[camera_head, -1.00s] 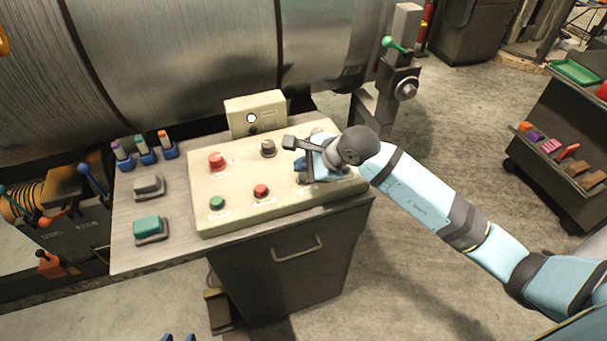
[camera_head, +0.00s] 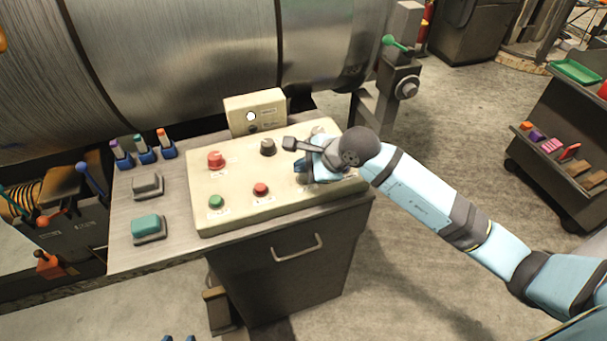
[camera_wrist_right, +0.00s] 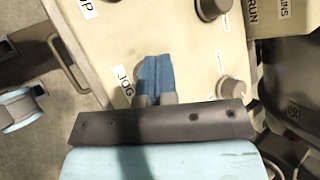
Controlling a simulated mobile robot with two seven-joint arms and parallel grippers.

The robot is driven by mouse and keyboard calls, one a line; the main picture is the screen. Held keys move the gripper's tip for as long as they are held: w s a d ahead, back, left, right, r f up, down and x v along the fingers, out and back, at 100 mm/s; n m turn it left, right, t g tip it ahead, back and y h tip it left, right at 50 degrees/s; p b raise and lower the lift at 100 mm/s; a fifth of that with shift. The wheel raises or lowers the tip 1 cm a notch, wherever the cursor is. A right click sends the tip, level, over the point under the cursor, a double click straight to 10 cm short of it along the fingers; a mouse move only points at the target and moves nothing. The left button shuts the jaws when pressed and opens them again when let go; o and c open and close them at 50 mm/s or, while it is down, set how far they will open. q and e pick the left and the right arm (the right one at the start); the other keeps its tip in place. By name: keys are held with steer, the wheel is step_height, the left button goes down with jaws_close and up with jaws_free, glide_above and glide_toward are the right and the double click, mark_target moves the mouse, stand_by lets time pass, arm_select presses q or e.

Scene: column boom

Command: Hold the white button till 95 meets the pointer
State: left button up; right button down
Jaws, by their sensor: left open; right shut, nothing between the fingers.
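The cream control panel (camera_head: 235,178) lies on a metal bench. My right gripper (camera_head: 300,168) is over the panel's right part, pointing down. In the right wrist view its blue fingers (camera_wrist_right: 155,72) are shut with nothing between them, tips at the panel beside a JOG label (camera_wrist_right: 125,82). No white button shows on the panel; the fingers may cover it, and I cannot tell whether they press anything. A small box (camera_head: 262,104) behind the panel bears a round white spot (camera_head: 250,116). Only the blue tips of my left gripper (camera_head: 178,338) show at the bottom edge.
The panel has a red knob (camera_head: 216,159), a dark knob (camera_head: 267,147), a green button (camera_head: 216,201) and a red button (camera_head: 261,189). A large metal drum (camera_head: 180,60) stands behind. Grey (camera_head: 147,185) and teal (camera_head: 149,227) blocks sit at the bench's left.

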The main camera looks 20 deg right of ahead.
mark_target(303, 177)
steer(key=shift+f+b, duration=0.5)
stand_by(0.6)
stand_by(2.9)
steer(key=shift+r+p, duration=0.5)
steer(key=shift+r, duration=0.5)
steer(key=shift+r+p, duration=1.3)
steer(key=shift+r, duration=1.2)
steer(key=shift+a, duration=0.1)
